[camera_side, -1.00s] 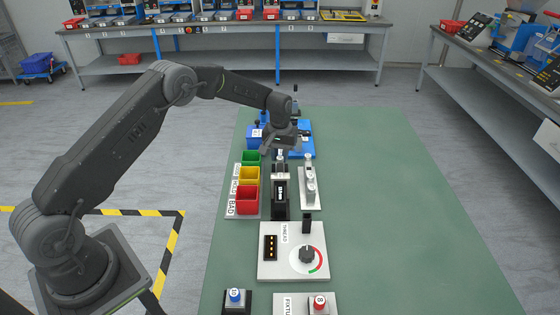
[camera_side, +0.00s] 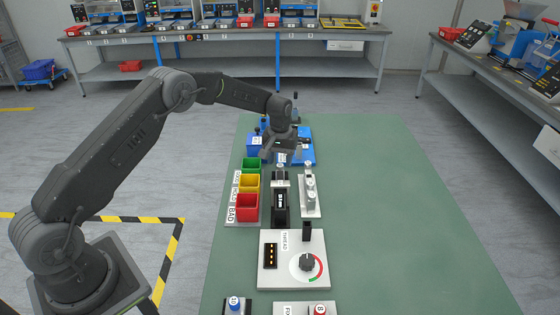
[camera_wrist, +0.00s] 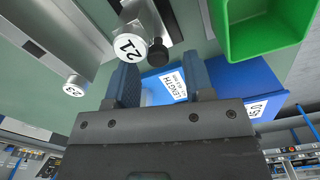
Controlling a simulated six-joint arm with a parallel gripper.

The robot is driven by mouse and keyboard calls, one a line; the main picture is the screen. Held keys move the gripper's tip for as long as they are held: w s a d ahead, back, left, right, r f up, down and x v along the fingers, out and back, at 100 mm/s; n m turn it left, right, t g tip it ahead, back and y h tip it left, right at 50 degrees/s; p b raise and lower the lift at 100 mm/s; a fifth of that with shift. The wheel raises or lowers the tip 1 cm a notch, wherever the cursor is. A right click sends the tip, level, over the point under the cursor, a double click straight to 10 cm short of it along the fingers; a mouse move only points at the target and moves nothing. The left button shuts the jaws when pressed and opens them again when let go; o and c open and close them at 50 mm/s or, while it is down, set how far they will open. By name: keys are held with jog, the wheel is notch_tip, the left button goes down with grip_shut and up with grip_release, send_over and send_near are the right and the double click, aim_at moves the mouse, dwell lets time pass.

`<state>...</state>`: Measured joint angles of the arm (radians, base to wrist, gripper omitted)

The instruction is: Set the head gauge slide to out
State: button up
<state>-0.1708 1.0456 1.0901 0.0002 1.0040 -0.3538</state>
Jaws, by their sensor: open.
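My gripper (camera_side: 279,158) is at the far part of the green table, just in front of a blue fixture (camera_side: 308,146). In the wrist view my gripper's two blue-grey fingers (camera_wrist: 160,80) are apart with nothing held between them. A dark round knob (camera_wrist: 158,53) shows between and beyond the fingertips. I cannot tell which part is the head gauge slide.
Green, yellow and red bins (camera_side: 247,207) stand left of the black device (camera_side: 280,207). A grey bracket with posts (camera_side: 310,193) stands to its right. The right side of the green table (camera_side: 390,190) is clear.

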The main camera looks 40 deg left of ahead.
notch_tip(320, 180, up, 13)
dwell(0.3)
jog(key=s+d+r+m+t, duration=0.1)
jog(key=s+d+r, duration=0.2)
jog(key=s+r, duration=0.5)
jog(key=s+d+r+m+t, duration=0.2)
jog(key=s+d+r, duration=0.1)
jog(key=s+r, duration=0.45)
jog(key=s+d+f+m+t, duration=0.1)
jog(key=s+d, duration=0.1)
jog(key=s, duration=0.9)
jog(key=s+d+f+m+t, duration=0.1)
jog(key=s+d+f+m, duration=0.1)
jog(key=s, duration=0.9)
jog(key=shift+t, duration=0.3)
